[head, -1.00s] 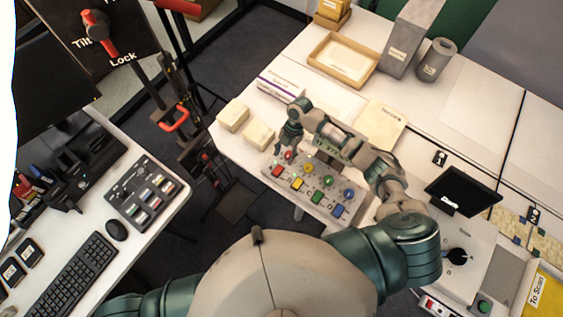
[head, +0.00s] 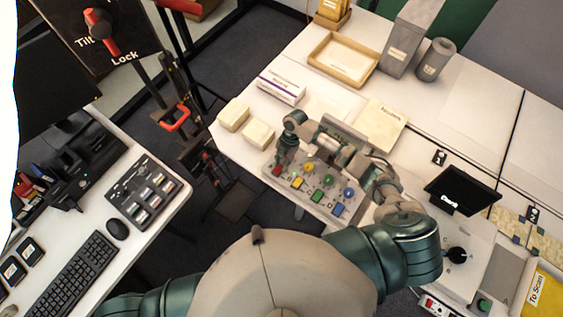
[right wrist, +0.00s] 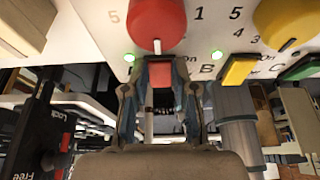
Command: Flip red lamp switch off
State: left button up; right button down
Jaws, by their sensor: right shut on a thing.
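The grey control panel (head: 337,193) lies on the white table, with a row of coloured knobs and a row of coloured switches. The red switch (head: 276,171) is at its left end, partly by my right gripper (head: 281,162). In the right wrist view the red switch (right wrist: 160,74) sits between the fingertips of my right gripper (right wrist: 161,88), below the red knob (right wrist: 157,22). The fingers are closed in on it. A green light (right wrist: 128,57) is lit beside it. In the head view my gripper hides the red knob. My left gripper is out of view.
A yellow switch (right wrist: 238,70) and yellow knob (right wrist: 285,22) are just right of the red ones. Two pale boxes (head: 258,135) stand left of the panel. A folder (head: 380,125) and a black screen (head: 462,190) are behind and right.

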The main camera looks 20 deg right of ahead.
jog(key=h+p, duration=0.1)
jog(key=p, duration=0.1)
jog(key=r+t+p, duration=0.1)
jog(key=p, duration=0.1)
jog(key=shift+s+a+t+h, duration=0.2)
jog(key=shift+a+t+h, duration=0.1)
jog(key=shift+h, duration=0.1)
jog(key=shift+f+h+p, duration=0.1)
jog(key=shift+h+p, duration=0.2)
jog(key=shift+p, duration=0.25)
jog(key=shift+f, duration=0.1)
jog(key=c, duration=0.9)
grip_release()
